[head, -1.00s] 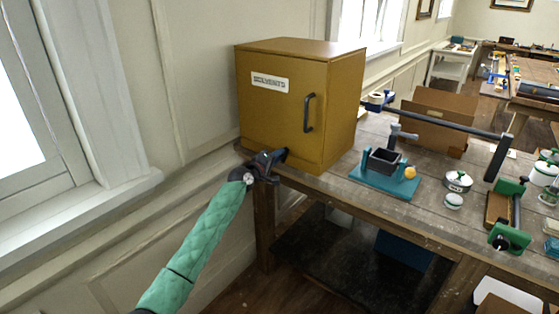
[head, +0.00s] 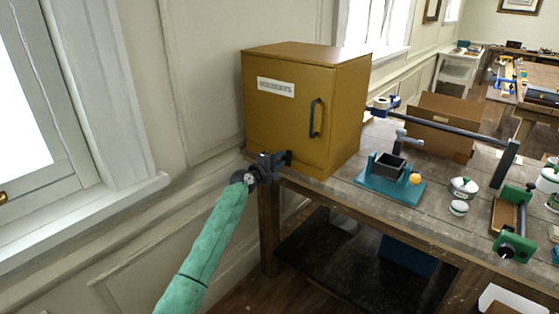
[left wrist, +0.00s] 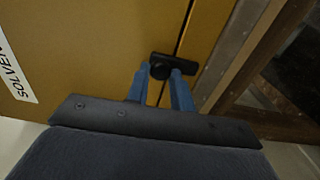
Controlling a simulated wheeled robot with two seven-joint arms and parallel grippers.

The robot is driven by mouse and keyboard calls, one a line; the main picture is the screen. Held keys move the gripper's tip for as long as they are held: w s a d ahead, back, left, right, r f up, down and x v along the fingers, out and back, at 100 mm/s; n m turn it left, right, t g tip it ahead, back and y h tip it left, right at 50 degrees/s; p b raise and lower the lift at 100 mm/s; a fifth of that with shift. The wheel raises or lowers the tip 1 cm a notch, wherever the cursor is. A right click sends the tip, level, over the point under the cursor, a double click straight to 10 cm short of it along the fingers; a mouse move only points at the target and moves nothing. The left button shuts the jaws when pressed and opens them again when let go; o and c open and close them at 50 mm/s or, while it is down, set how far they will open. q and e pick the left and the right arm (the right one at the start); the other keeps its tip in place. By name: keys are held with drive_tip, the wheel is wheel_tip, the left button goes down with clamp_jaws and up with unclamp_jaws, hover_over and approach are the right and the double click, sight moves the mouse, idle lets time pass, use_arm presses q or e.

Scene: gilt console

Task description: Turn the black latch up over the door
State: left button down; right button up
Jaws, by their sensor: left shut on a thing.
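The black latch (left wrist: 174,66) is a short bar with a round pivot near the door's edge seam, seen in the left wrist view. The blue fingers of my left gripper (left wrist: 167,82) are shut on it. In the head view my left gripper (head: 284,159) is at the lower front of the ochre cabinet (head: 353,110) and mostly hides the latch. The cabinet door (head: 275,118) looks closed, with a dark upright handle (head: 315,118) and a white label (head: 276,87). My right gripper is not in view.
The cabinet stands on the left end of a wooden workbench (head: 420,215). To its right are a teal fixture (head: 391,187), an open cardboard box (head: 440,112), a long dark bar (head: 455,123) and small jars. A panelled wall is on the left.

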use_arm(q)
drive_tip(key=c, duration=1.2)
unclamp_jaws()
drive_tip(key=shift+c, duration=0.2)
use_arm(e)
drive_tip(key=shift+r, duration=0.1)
use_arm(q)
drive_tip(key=shift+s+a+f, duration=0.15)
drive_tip(key=shift+s+a, duration=0.2)
drive_tip(key=b+v, duration=0.1)
drive_tip(key=v, duration=0.6)
drive_tip(key=shift+b, duration=0.35)
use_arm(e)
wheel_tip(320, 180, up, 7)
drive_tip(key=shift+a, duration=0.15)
use_arm(q)
drive_tip(key=shift+w, duration=0.1)
